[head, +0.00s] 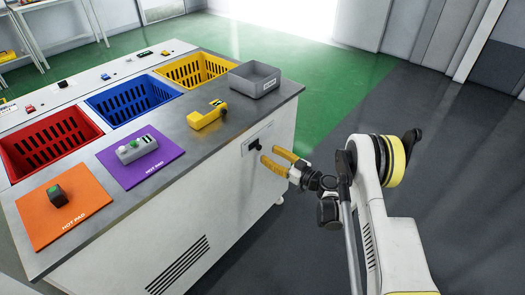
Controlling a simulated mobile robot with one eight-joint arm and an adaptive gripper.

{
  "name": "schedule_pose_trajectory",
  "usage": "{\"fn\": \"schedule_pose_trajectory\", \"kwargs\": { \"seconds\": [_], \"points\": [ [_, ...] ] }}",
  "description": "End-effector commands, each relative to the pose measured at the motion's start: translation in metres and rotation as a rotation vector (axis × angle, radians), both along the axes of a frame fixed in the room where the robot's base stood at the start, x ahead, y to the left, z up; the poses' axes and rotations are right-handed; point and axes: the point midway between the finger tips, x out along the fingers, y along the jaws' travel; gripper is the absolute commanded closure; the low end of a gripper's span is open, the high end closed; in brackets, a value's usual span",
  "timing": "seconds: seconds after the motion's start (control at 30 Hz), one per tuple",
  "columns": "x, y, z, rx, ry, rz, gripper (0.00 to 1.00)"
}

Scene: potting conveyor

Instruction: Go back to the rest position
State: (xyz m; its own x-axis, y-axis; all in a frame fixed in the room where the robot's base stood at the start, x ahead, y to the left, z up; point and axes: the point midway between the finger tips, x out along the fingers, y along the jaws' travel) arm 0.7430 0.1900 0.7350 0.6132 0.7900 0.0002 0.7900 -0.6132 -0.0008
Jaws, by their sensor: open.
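My gripper (272,163) has two yellow-orange fingers, spread apart with nothing seen between them. It is in front of the white side panel of the workstation, just below the black switch or handle (254,144) on that panel. I cannot tell whether the fingers touch the panel. My arm reaches in from the lower right of the head view.
The workstation's grey top (220,134) holds a red basket (50,142), blue basket (134,98), yellow basket (195,68), grey tray (255,79), yellow device (207,116), and orange (62,216) and purple (142,157) pads carrying small devices. Open floor (340,120) lies right.

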Motion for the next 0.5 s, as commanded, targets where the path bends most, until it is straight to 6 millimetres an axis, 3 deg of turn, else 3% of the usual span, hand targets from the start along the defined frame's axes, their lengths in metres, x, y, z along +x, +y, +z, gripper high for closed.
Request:
{"fn": "schedule_pose_trajectory", "kwargs": {
  "seconds": [0.13,0.5],
  "points": [
    [-0.0071,-0.0090,-0.0001,0.000,0.000,0.000,0.56],
    [-0.0080,-0.0097,-0.0001,0.000,0.000,0.000,0.56]
  ]
}}
